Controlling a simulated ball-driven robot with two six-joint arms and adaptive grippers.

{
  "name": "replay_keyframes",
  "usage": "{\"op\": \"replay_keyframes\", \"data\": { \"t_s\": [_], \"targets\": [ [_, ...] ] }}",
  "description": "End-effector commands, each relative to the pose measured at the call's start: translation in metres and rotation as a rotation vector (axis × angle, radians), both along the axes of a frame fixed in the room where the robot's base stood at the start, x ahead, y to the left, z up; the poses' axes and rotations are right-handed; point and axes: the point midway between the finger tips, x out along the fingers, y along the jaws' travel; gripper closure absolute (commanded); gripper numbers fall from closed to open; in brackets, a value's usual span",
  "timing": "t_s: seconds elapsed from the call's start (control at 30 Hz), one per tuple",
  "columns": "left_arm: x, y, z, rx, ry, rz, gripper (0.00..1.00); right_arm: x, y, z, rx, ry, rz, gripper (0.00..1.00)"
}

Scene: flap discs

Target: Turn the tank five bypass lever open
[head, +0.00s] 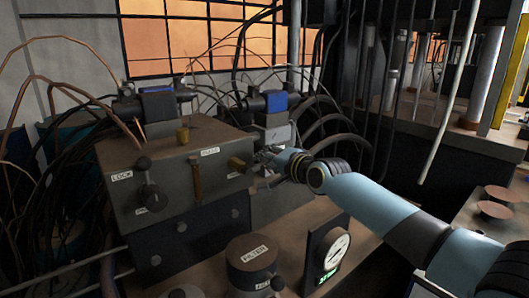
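A brown metal box (165,165) stands left of centre with several controls on its front. A black knob lever (147,190) sits on the left of that face, by a label reading LOCK. A brass upright lever (197,178) is in the middle, under a small label I cannot read clearly. A shorter brass lever (237,163) is near the right edge. No label readable as tank five bypass shows, so I cannot tell which lever is meant. My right gripper (264,162) is just right of the box's right edge; its small, dark fingers do not show whether they touch anything. My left gripper is out of view.
A round canister (252,264) labelled FILTER and a dial gauge (331,254) with a green readout stand in front on the brown bench. Cables and hoses crowd the left and back. Blue-capped valve units (158,104) stand behind the box. Round brown pads lie at far right.

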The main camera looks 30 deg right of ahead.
Motion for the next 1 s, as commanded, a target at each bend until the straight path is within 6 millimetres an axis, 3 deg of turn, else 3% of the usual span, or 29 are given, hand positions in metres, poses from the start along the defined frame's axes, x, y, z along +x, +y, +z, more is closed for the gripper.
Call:
{"op": "replay_keyframes", "data": {
  "t_s": [0.1, 0.5, 1.0],
  "targets": [
    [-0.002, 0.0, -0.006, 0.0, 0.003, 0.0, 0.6, -0.002, -0.003, -0.012, 0.093, 0.015, -0.002, 1.0],
    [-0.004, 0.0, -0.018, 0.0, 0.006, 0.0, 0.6, -0.002, -0.004, -0.025, 0.306, 0.033, -0.004, 1.0],
    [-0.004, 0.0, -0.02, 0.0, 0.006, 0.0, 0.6, -0.003, -0.004, -0.03, 0.355, 0.044, -0.005, 1.0]
  ]
}}
